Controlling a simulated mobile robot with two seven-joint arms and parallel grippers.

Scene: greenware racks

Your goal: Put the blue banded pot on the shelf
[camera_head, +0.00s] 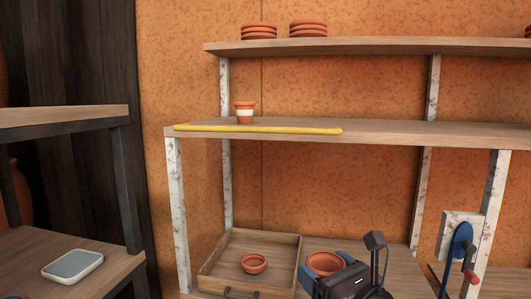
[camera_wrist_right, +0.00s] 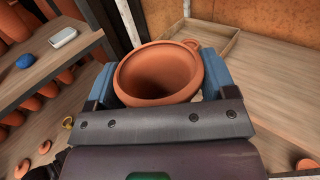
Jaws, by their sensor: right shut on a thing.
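My right gripper (camera_head: 322,268) is at the lower middle of the head view, shut on a terracotta pot (camera_head: 325,261). In the right wrist view this round, open-mouthed pot (camera_wrist_right: 160,75) sits upright between the blue fingers of the gripper (camera_wrist_right: 158,88). No blue band shows on it; its lower side is hidden by the gripper. The shelf (camera_head: 420,131) is a wooden board on marbled posts, higher than my gripper. A yellow outline (camera_head: 260,129) marks its left part, and a white-banded pot (camera_head: 244,114) stands at the outline's back edge. My left gripper is not in view.
A wooden tray (camera_head: 291,262) holding a small terracotta pot (camera_head: 253,263) is left of my gripper. An upper board (camera_head: 370,46) carries stacked saucers (camera_head: 308,30). A blue wheel (camera_head: 461,245) is at the right. The shelf is clear right of the outline.

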